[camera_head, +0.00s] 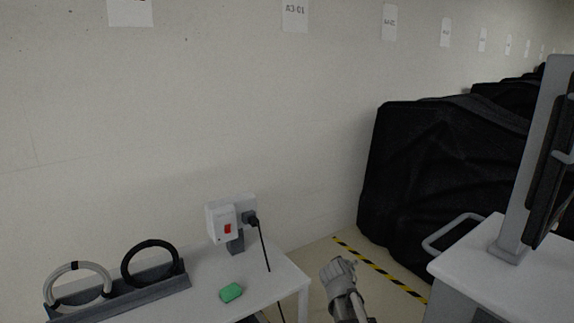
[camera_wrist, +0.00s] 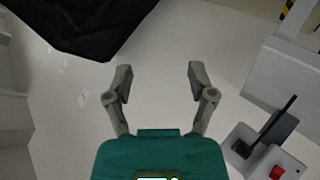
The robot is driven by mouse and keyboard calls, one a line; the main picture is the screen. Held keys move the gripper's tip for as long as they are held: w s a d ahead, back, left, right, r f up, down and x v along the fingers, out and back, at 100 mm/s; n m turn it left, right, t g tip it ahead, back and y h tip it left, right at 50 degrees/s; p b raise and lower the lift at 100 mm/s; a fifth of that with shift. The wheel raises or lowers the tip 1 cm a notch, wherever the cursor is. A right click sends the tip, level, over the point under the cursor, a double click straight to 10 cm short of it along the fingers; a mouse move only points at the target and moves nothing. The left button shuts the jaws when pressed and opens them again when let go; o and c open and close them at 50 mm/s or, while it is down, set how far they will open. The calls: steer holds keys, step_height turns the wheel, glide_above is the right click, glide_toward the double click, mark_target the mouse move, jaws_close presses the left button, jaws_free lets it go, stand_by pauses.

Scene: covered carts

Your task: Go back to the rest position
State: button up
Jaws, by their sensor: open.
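My gripper (camera_head: 338,269) shows at the bottom centre of the head view, just right of the small white table (camera_head: 279,284) and apart from it. In the wrist view my gripper (camera_wrist: 158,75) has its two fingers spread wide with nothing between them. The rest position itself is not marked by anything in view.
The table holds a grey rack with a grey ring (camera_head: 77,266) and a black ring (camera_head: 150,243), a green block (camera_head: 231,292) and a switch box (camera_head: 222,222) with a plugged cable. Black covered carts (camera_head: 440,170) stand right. A white cart (camera_head: 507,281) is at front right.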

steer(key=s+f+m+g+y+p, duration=0.1)
steer(key=s+g, duration=0.2)
steer(key=s, duration=0.4)
steer(key=s+a+f+m+g+y+p, duration=0.1)
steer(key=s+g, duration=0.3)
steer(key=s, duration=0.4)
steer(key=s+a+f+m+g+y+p, duration=0.1)
steer(key=s+f+m+g+y+p, duration=0.1)
steer(key=s, duration=0.5)
steer(key=shift+s+a+g+y, duration=0.15)
steer(key=shift+s+g+y, duration=0.2)
steer(key=shift+g, duration=0.35)
steer(key=shift+w, duration=0.15)
